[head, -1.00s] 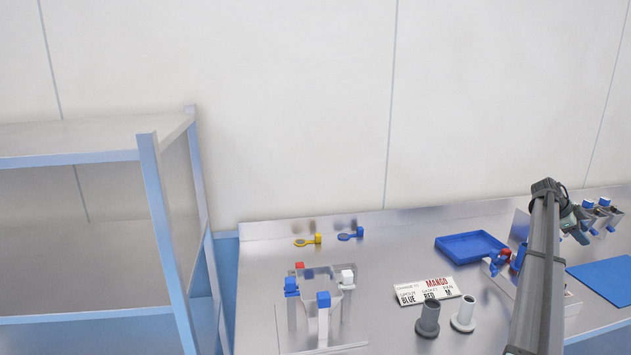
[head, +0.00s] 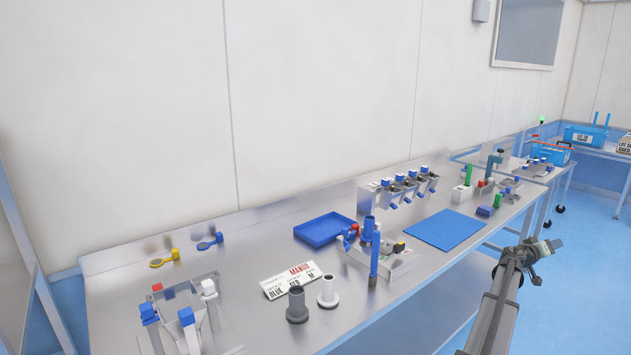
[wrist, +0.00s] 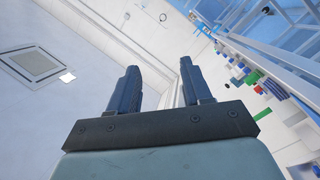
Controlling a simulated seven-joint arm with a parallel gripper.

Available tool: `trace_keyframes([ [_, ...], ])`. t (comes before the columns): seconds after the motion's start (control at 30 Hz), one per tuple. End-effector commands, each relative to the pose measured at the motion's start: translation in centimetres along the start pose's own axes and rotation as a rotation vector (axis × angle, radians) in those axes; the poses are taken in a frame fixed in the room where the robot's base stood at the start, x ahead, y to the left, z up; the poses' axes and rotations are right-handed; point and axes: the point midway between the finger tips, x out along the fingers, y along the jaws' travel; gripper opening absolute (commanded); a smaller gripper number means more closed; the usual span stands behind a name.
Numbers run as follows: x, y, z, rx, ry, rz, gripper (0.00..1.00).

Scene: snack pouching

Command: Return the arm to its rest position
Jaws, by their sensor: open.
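My gripper (head: 557,244) is at the end of my raised arm on the right of the head view, out past the front edge of the steel bench (head: 250,265) and over the blue floor. In the wrist view my gripper (wrist: 160,85) shows two dark fingers standing apart with nothing between them. The wrist camera looks away from the worktop, towards the wall and ceiling, with a tilted part of the room at right.
The bench holds a blue tray (head: 325,229), a blue mat (head: 445,229), a label card (head: 291,281), grey and white cylinders (head: 297,304), a clear funnel stand (head: 183,305) and a row of dispensers (head: 408,184). Open floor (head: 585,290) lies around my gripper.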

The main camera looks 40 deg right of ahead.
Motion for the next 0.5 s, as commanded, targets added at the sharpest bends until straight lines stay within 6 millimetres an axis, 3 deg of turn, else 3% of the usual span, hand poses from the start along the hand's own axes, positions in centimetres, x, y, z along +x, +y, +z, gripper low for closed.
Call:
trace_keyframes([
  [0.1,-0.2,0.3,3.6,-0.131,0.017,-0.017,0.49],
  [0.23,-0.9,-0.8,6.1,-0.239,0.03,-0.045,0.49],
  [0.5,-4.6,-6.2,8.8,-0.342,0.036,-0.122,0.49],
])
